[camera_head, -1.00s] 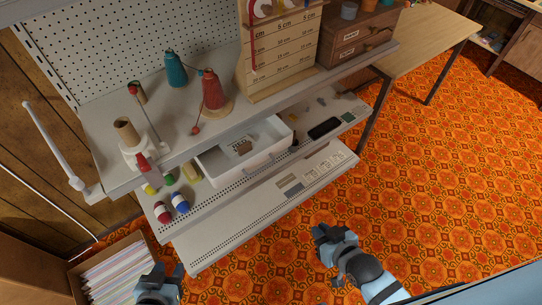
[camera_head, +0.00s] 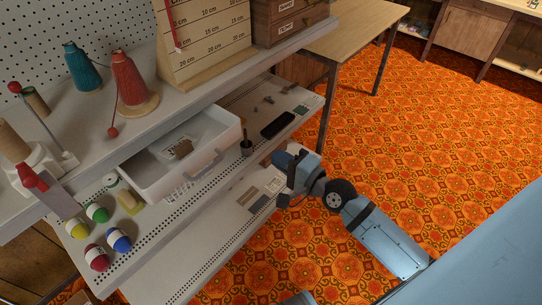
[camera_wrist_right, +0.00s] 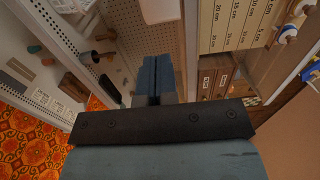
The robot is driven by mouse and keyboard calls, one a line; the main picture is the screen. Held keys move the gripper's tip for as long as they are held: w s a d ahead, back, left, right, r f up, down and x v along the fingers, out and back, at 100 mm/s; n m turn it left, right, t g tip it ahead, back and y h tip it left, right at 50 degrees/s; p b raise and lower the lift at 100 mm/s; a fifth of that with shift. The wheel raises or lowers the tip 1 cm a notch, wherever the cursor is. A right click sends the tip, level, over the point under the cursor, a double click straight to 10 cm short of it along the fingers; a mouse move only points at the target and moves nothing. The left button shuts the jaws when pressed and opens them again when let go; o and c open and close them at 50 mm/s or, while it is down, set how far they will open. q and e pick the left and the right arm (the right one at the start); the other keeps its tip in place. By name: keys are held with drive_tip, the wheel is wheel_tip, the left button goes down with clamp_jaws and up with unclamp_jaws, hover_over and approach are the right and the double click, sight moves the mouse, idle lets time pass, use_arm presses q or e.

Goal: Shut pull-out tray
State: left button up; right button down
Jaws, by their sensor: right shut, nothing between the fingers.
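The white pull-out tray (camera_head: 215,150) sticks out from under the upper shelf in the head view, its slotted front facing the floor side. A brown piece and a pale card lie in it. My right gripper (camera_head: 280,160) is shut and empty, to the right of the tray's front and apart from it, by the lower shelves' front edge. In the right wrist view its fingers (camera_wrist_right: 150,75) are together; a white part at the top, likely the tray (camera_wrist_right: 162,10), lies beyond the tips. I do not see my left gripper clearly.
A black cup (camera_head: 246,148) and a dark flat object (camera_head: 278,125) stand on the middle shelf right of the tray. Cones of thread (camera_head: 130,80) and a measuring board are above. The patterned floor at right is clear.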

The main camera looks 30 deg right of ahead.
sight(201, 116)
drive_tip(key=x, duration=1.1)
drive_tip(key=shift+w+a, duration=0.15)
drive_tip(key=shift+w, duration=0.35)
drive_tip(key=shift+w+a, duration=0.1)
drive_tip(key=shift+w, duration=0.2)
drive_tip(key=b+x, duration=0.1)
drive_tip(key=x, duration=1.4)
drive_tip(key=shift+w+a+f, duration=0.15)
drive_tip(key=shift+w, duration=0.25)
drive_tip(key=shift+w+a+b, duration=0.25)
drive_tip(key=shift+w+b, duration=0.05)
drive_tip(key=shift+w, duration=0.35)
drive_tip(key=shift+r, duration=0.3)
